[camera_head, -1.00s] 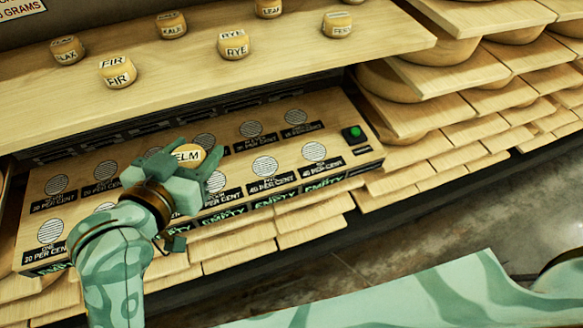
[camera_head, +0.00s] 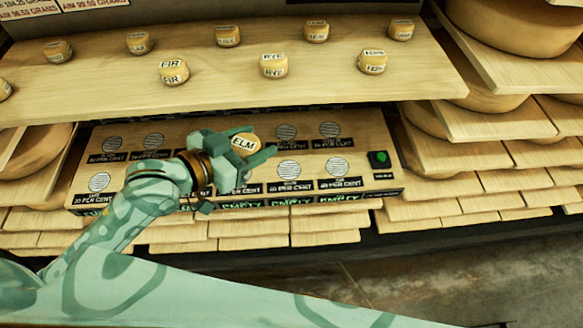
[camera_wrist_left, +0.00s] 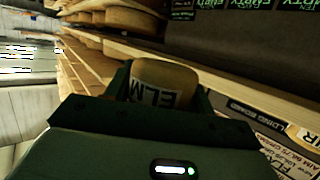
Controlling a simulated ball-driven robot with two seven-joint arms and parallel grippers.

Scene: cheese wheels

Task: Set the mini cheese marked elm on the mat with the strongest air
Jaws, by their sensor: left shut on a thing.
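My left gripper (camera_head: 258,150) is shut on the mini cheese marked ELM (camera_head: 245,144). It holds the cheese above the middle of the wooden board (camera_head: 364,145). In the left wrist view the ELM cheese (camera_wrist_left: 165,82) sits between the fingers, its label facing the camera. Round grey mats lie on the board in two rows, such as the front mats (camera_head: 288,168) (camera_head: 335,167) and the left front mat (camera_head: 99,181). Each has a dark label with a per cent figure, mostly too small to read surely. My arm and gripper hide some middle mats. My right gripper is not in view.
A wooden shelf (camera_head: 220,95) above the board bears several other mini cheeses, including FIR (camera_head: 173,72) and RYE (camera_head: 273,66). A black box with a green button (camera_head: 380,160) is at the board's right end. Green EMPTY signs (camera_head: 290,202) line its front edge. Large cheese wheels (camera_head: 490,40) stand at right.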

